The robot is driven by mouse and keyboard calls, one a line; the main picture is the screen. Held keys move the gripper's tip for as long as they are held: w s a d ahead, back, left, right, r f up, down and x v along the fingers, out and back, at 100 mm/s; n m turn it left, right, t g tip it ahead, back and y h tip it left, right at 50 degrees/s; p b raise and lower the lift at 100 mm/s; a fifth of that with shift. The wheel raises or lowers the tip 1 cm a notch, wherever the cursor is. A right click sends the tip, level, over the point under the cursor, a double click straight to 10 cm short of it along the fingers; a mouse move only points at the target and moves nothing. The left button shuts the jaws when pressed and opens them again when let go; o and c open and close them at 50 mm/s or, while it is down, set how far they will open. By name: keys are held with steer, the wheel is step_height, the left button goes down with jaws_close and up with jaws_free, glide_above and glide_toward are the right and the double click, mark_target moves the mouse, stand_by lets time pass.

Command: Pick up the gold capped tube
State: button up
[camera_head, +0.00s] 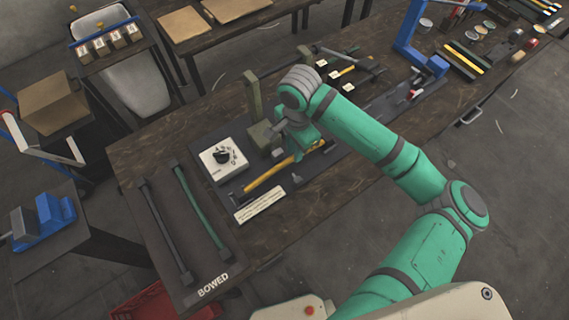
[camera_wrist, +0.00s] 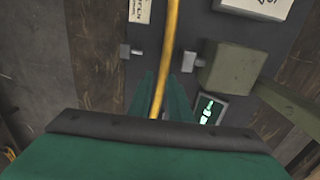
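The gold tube (camera_head: 268,175) lies slantwise over the dark mat on the bench, with a dark cap at its lower left end. Its other end is partly hidden by my gripper (camera_head: 307,143), which is low over the tube's upper right part. In the wrist view the tube (camera_wrist: 171,45) runs down from the top edge and passes between the two teal fingers of my gripper (camera_wrist: 163,90). I cannot tell whether the fingers touch the tube or whether it is lifted.
A white dial box (camera_head: 222,158) and an olive post (camera_head: 254,97) stand close behind the tube. A paper label (camera_head: 260,206) lies in front. A dark tray marked BOWED (camera_head: 208,258) holds a dark tube and a green tube. A blue press (camera_head: 408,40) stands farther back.

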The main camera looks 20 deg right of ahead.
steer(key=shift+f, duration=2.5)
jaws_close()
steer(key=shift+r, duration=0.2)
steer(key=shift+r, duration=0.25)
step_height(320, 180, up, 2)
steer(key=shift+r, duration=0.1)
steer(key=s+a+r, duration=0.3)
steer(key=s+r, duration=0.7)
steer(key=s, duration=0.3)
steer(key=shift+s, duration=0.4)
